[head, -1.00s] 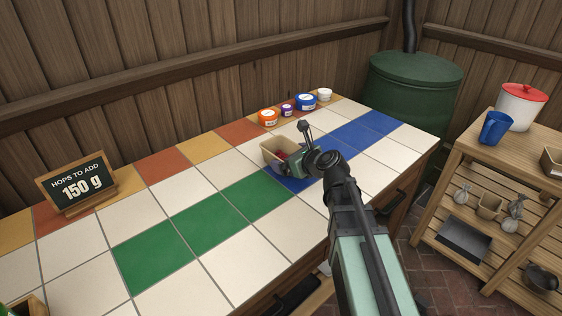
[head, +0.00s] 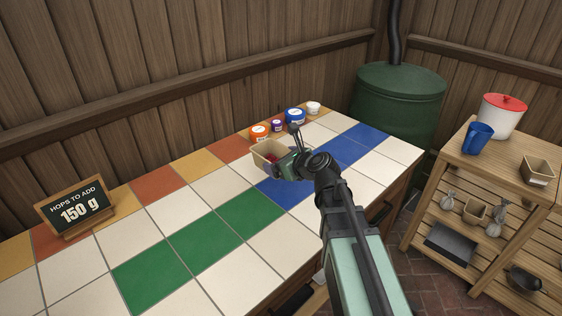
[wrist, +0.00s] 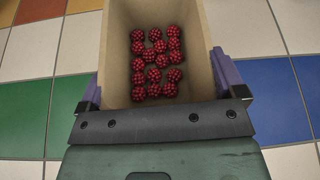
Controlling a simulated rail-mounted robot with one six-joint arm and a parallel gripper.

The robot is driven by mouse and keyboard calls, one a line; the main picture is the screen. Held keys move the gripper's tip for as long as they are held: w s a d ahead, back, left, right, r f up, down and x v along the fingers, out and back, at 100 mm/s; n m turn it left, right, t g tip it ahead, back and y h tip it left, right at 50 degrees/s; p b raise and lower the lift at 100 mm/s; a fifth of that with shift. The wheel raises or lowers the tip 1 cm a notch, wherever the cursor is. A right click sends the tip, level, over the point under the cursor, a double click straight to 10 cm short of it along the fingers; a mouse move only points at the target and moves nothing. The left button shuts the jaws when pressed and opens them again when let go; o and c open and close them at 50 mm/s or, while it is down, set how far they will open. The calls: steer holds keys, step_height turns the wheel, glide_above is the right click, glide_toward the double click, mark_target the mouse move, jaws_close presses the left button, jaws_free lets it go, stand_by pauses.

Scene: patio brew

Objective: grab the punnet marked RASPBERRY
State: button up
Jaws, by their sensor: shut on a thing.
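A tan, open-topped punnet (head: 262,158) holding red raspberries (wrist: 155,62) is over the far part of the tiled counter (head: 230,286). My gripper (head: 283,160) is shut on it. In the wrist view, a purple-grey finger presses each side of the punnet (wrist: 115,50), and the berries lie in a loose cluster inside. The punnet appears raised a little above the tiles. No marking on it can be read; its outer faces are mostly hidden.
Orange (head: 260,132), purple (head: 277,125), blue (head: 294,116) and white (head: 313,108) tubs stand behind the punnet. A wooden rack (head: 480,172) at right holds a blue jug (head: 477,138) and another punnet (head: 538,172). The counter's middle is clear.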

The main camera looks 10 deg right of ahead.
step_height(320, 180, up, 14)
steer(key=p, duration=1.2)
steer(key=shift+r, duration=0.25)
